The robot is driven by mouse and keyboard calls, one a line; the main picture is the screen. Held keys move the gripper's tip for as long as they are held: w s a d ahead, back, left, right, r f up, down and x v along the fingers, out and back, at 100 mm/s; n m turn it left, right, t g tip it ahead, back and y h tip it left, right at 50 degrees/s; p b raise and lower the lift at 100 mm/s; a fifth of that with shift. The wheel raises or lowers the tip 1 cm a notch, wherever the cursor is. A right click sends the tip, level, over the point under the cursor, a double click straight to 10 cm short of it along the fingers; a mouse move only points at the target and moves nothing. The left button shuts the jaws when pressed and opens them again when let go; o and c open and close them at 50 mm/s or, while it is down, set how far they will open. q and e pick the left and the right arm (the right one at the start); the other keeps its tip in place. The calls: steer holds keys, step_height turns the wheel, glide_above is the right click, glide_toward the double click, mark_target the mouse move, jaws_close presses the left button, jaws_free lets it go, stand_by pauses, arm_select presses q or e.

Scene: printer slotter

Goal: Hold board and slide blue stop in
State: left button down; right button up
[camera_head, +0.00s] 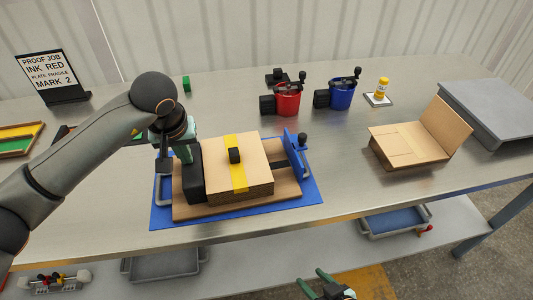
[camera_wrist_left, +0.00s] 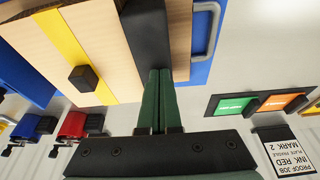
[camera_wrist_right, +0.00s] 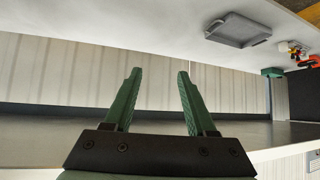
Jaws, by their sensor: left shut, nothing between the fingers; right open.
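The light wooden board (camera_head: 262,158) with a yellow stripe and a black knob (camera_head: 234,155) lies on a brown base over a blue plate (camera_head: 160,215). A black block (camera_head: 195,175) stands along its left side. The blue stop (camera_head: 292,150), with a dark knob, stands at the right end of the board; any gap is unclear. My left gripper (camera_head: 187,158) is shut and empty, its tips at the black block; they also show against the block in the left wrist view (camera_wrist_left: 158,75). My right gripper (camera_head: 325,285) is open and empty, low before the table; its open fingers show in the right wrist view (camera_wrist_right: 157,80).
Red (camera_head: 287,98) and blue (camera_head: 340,94) pots with cranks, a yellow bottle (camera_head: 382,88) and an open cardboard box (camera_head: 410,143) stand behind and right. A sign (camera_head: 45,75) stands at the far left. Trays (camera_head: 165,263) sit on the lower shelf. Table right of the plate is clear.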

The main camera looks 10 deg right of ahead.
step_height(320, 180, up, 19)
steer(key=w+n+y, duration=0.1)
steer(key=n+y, duration=1)
steer(key=n, duration=0.8)
steer(key=m+t+h, duration=0.5)
steer(key=m+t, duration=0.2)
steer(key=m, duration=0.6)
glide_toward(305, 139)
steer(key=s+a, duration=0.2)
steer(key=a, duration=0.1)
steer(key=s+a, duration=0.1)
steer(key=shift+s+a+r, duration=0.1)
steer(key=shift+a, duration=0.25)
steer(key=w+m+h, duration=0.1)
steer(key=w, duration=0.3)
steer(key=w+m+h, duration=0.1)
steer(key=w+m, duration=0.1)
steer(key=w, duration=0.2)
steer(key=w+m+h, duration=0.1)
steer(key=w+m, duration=0.1)
steer(key=w, duration=0.3)
steer(key=shift+a+r+t, duration=0.15)
steer(key=shift+r+t, duration=0.1)
steer(key=shift+t, duration=0.05)
